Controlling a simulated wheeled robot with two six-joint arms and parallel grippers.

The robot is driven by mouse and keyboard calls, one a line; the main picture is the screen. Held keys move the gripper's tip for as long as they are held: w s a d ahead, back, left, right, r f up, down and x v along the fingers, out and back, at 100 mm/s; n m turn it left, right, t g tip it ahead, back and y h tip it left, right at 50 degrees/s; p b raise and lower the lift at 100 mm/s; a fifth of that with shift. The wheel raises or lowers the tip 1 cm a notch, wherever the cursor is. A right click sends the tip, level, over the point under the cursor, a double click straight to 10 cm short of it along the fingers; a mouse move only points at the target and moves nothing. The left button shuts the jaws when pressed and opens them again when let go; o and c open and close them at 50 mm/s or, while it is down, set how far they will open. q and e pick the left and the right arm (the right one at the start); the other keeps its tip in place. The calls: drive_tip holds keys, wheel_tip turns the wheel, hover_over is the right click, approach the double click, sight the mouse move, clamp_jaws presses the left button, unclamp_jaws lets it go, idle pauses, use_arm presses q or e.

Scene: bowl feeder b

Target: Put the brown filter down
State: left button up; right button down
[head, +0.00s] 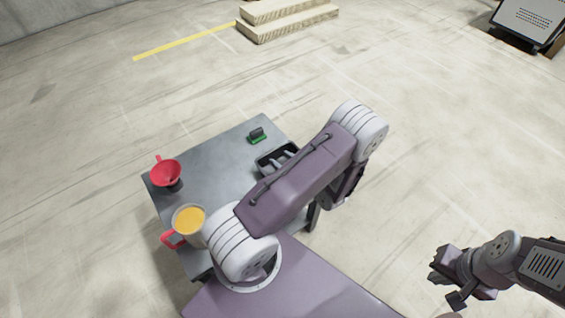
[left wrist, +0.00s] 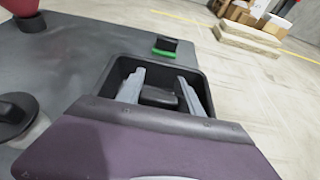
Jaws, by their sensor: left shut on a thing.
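My left gripper (left wrist: 160,92) shows in the left wrist view as two grey fingers reaching down over a black tray (left wrist: 118,66). They are shut on a dark block (left wrist: 158,97) between them. The block looks nearly black, and I cannot tell whether it is the brown filter or whether it touches the tray floor. In the head view the tray (head: 264,168) is at the table's right side, partly hidden by my left arm. No clearly brown filter shows elsewhere. My right gripper (head: 446,284) is off to the right, away from the table, open and empty.
On the grey table (head: 215,170) stand a red funnel-like cup (head: 166,172) and a red-handled vessel with orange contents (head: 190,221). A small green and black object (head: 257,136) lies behind the tray. The table's middle is clear. Wooden steps (head: 285,18) stand far off.

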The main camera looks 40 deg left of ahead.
use_arm(q)
drive_tip(key=shift+f, duration=0.1)
drive_tip(key=o, duration=1.4)
